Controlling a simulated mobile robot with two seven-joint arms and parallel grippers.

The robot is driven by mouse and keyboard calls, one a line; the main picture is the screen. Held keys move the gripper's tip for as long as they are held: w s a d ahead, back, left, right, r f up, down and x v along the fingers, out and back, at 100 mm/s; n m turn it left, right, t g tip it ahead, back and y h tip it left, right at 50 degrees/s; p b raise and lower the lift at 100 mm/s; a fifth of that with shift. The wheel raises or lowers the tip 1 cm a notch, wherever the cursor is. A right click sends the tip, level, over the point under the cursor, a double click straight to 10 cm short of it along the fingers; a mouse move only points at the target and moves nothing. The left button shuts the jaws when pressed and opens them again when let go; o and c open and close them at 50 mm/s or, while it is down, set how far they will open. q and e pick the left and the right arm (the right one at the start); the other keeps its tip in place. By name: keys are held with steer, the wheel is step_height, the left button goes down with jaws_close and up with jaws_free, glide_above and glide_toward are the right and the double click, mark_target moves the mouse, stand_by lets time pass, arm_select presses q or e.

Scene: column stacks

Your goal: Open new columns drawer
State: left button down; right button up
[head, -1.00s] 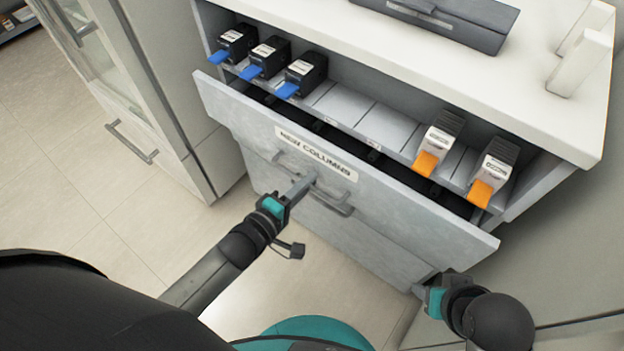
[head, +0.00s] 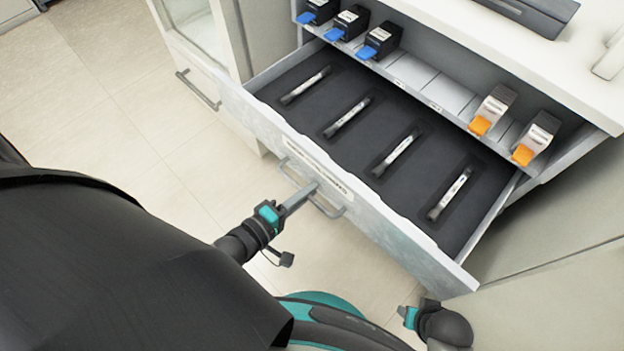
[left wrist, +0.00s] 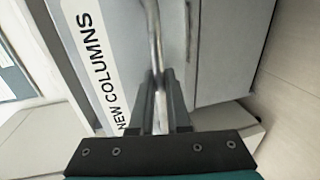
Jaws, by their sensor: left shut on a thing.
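The new columns drawer (head: 390,225) is pulled well out of the cabinet in the head view. Its dark lined floor holds several slim columns (head: 347,117) lying in separate slots. My left gripper (head: 312,188) is shut on the drawer's bar handle (head: 327,207), on the outside of the front panel. In the left wrist view the handle (left wrist: 154,40) runs between the fingers (left wrist: 160,105), beside the "NEW COLUMNS" label (left wrist: 98,75). My right gripper (head: 408,315) is low in front of the drawer's right end, apart from it; its fingers do not show clearly.
A shelf above the drawer holds black boxes with blue tabs (head: 350,22) and white boxes with orange tabs (head: 492,108). A cabinet with a bar handle (head: 198,90) stands on the left. Pale floor (head: 110,150) is open in front of it.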

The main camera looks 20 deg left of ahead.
arm_select(q)
steer(key=shift+s+a, duration=0.2)
steer(key=shift+s, duration=0.25)
arm_select(e)
steer(key=shift+s+f, duration=0.25)
steer(key=shift+s, duration=0.05)
arm_select(q)
steer(key=c, duration=1.2)
jaws_free()
steer(key=shift+o, duration=0.2)
steer(key=p+v, duration=0.3)
steer(key=v, duration=1.2)
steer(key=shift+s+p, duration=0.15)
steer(key=shift+p, duration=0.25)
arm_select(e)
steer(key=s+d+f, duration=0.3)
steer(key=s+f, duration=0.1)
steer(key=f, duration=0.1)
steer(key=shift+d+f, duration=0.3)
steer(key=shift+f, duration=0.05)
steer(key=shift+s, duration=0.1)
